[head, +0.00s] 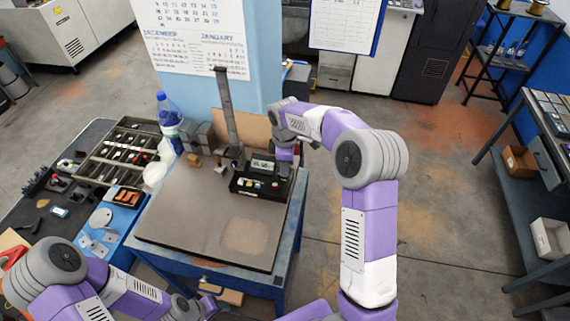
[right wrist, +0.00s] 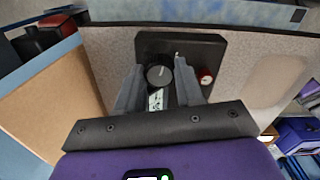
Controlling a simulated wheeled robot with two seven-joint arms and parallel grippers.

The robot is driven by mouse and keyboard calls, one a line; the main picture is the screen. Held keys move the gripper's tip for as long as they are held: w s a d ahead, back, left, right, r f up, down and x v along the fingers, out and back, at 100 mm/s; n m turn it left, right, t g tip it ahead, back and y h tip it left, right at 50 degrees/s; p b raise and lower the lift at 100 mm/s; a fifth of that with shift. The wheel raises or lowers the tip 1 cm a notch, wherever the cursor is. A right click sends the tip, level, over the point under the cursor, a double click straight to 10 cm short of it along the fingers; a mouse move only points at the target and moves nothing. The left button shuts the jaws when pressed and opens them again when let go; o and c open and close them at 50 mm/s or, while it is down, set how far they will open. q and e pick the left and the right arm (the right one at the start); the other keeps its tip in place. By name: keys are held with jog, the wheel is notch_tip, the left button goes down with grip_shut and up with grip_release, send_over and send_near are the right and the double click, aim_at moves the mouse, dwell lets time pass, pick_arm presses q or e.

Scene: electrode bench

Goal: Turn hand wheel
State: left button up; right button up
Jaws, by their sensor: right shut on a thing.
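A black instrument box with a small display (head: 262,182) stands near the back of the bench top. In the right wrist view, a round dark hand wheel (right wrist: 158,75) with a pale mark sits on the box (right wrist: 190,48). My right gripper (right wrist: 160,82) has one finger on each side of the hand wheel and is shut on it. In the head view my right gripper (head: 285,160) is at the box's back right, and its fingers and the wheel are largely hidden there. My left gripper (head: 195,306) is low at the front, away from the box; its jaws are unclear.
A red knob (right wrist: 206,76) sits on the box beside my right finger. A dark upright post (head: 228,115) stands behind the box, close to a blue column. A water bottle (head: 168,115) and a parts tray (head: 120,150) are at the left. The front of the bench top (head: 190,225) is clear.

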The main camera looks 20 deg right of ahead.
jog(key=m, duration=0.6)
jog(key=shift+w+r+m, duration=0.1)
jog(key=shift+r+m, duration=0.05)
jog(key=shift+m, duration=0.15)
jog(key=m, duration=0.6)
jog(key=shift+m, duration=0.3)
jog(key=o, duration=0.8)
jog(key=shift+c, duration=0.2)
notch_tip(320, 180, up, 8)
jog(key=shift+f, duration=0.25)
